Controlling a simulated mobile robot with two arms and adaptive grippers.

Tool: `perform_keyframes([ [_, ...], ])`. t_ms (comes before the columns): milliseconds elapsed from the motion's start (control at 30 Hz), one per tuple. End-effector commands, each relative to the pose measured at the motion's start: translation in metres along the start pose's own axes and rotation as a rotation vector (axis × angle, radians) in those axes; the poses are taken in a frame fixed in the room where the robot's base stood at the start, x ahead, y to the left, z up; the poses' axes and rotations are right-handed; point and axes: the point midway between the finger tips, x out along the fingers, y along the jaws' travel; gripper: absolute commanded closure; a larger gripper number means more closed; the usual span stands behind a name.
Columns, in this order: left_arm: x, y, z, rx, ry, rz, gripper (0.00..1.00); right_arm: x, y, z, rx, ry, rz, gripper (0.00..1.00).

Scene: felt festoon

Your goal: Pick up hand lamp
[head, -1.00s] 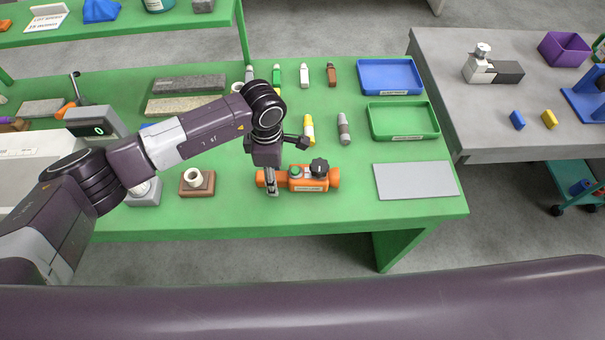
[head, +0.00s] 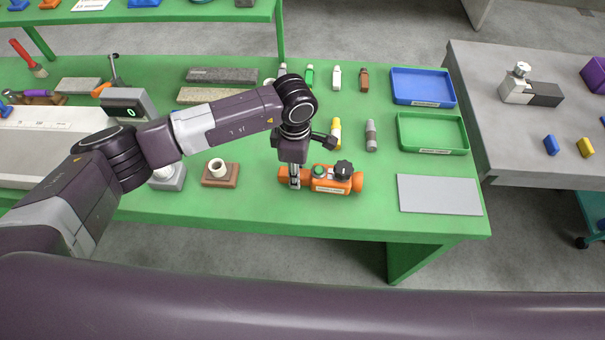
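The hand lamp, an orange cylinder (head: 327,186) with a black knob, a green button and a label, lies on its side on the green table near the front edge. My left gripper (head: 294,185) points down at the left part of the lamp. Its fingers overlap the orange body there and hide a narrow strip of it. Whether they are closed on the lamp or only around it does not show clearly. My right gripper is not in view.
A brown block with a white ring (head: 220,174) stands left of the lamp. A grey plate (head: 439,195) lies to the right, with green (head: 433,150) and blue (head: 423,103) trays behind it. Yellow (head: 335,133) and grey (head: 371,136) marker-like sticks stand behind the lamp.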

Motion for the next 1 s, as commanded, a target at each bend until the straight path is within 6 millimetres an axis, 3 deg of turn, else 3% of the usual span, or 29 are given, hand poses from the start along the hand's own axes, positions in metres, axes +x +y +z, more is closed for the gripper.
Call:
perform_keyframes([
  [267, -0.046, 0.002, 0.0, 0.003, -0.002, 0.008, 1.0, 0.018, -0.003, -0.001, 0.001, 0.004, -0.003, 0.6],
  [500, -0.116, 0.002, 0.001, 0.003, -0.002, 0.01, 1.0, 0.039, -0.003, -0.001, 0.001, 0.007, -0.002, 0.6],
  [700, -0.163, 0.001, 0.0, 0.002, 0.0, 0.006, 1.0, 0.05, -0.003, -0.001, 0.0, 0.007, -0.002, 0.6],
  [1000, -0.193, 0.0, 0.0, 0.0, 0.0, 0.002, 1.0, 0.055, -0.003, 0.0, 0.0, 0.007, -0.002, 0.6],
])
